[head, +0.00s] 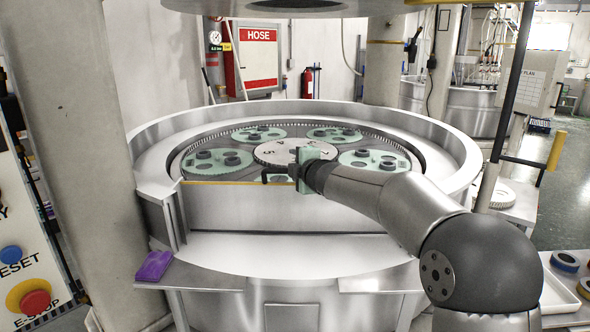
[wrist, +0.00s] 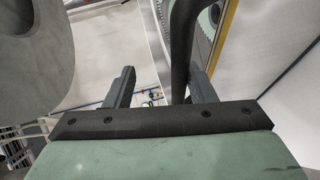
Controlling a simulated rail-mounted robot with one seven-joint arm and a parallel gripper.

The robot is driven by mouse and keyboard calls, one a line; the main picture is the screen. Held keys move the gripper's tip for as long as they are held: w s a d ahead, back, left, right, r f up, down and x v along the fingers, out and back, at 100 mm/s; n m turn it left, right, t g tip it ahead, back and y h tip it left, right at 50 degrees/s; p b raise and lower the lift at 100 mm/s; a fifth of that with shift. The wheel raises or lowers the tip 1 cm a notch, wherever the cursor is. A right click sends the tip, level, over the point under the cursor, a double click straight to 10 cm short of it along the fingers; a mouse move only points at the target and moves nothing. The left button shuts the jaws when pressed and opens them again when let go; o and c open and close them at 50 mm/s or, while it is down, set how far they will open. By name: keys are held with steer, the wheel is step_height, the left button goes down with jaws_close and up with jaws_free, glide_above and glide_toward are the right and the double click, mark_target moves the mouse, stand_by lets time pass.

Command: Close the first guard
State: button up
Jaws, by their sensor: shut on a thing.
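The guard is a grey panel (head: 270,208) with a yellow strip along its top edge, standing upright at the front of the round lapping machine. A black bar handle (head: 274,178) sits at that top edge. My gripper (head: 293,174) is at the handle, reaching in from the right. In the wrist view the dark handle (wrist: 182,45) passes between the two fingers (wrist: 160,80), close to the right one. The guard's yellow edge (wrist: 226,35) runs to the right of it. My gripper is shut on the handle; the exact contact is partly hidden.
The machine's metal rim (head: 300,112) surrounds green geared carriers (head: 217,161) holding dark rings. A purple cloth (head: 154,265) lies on the front left ledge. A control panel with a red stop button (head: 36,302) stands at left. A white tray (head: 558,293) is at lower right.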

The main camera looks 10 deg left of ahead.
steer(key=shift+d+r, duration=0.35)
steer(key=shift+r, duration=0.2)
steer(key=shift+s+d, duration=0.2)
steer(key=f+b+v, duration=0.1)
steer(key=v, duration=1.5)
steer(key=shift+s+a, duration=0.2)
steer(key=shift+s, duration=0.2)
steer(key=s+d+f+m+g+h, duration=0.1)
steer(key=s+d+f+m+h, duration=0.35)
steer(key=d+f+m, duration=0.35)
steer(key=s+d+f+m+g+h, duration=0.1)
steer(key=s+d+f+m+h, duration=0.3)
steer(key=d, duration=0.6)
steer(key=s+d+f+m+g, duration=0.2)
steer(key=s+f+m+g, duration=0.3)
steer(key=s, duration=0.7)
steer(key=s+d+f+m+g, duration=0.2)
steer(key=s+f+m+g, duration=0.3)
steer(key=s+f, duration=0.3)
steer(key=s+m, duration=0.1)
steer(key=s, duration=0.3)
steer(key=shift+s+m, duration=0.25)
steer(key=shift+m, duration=0.15)
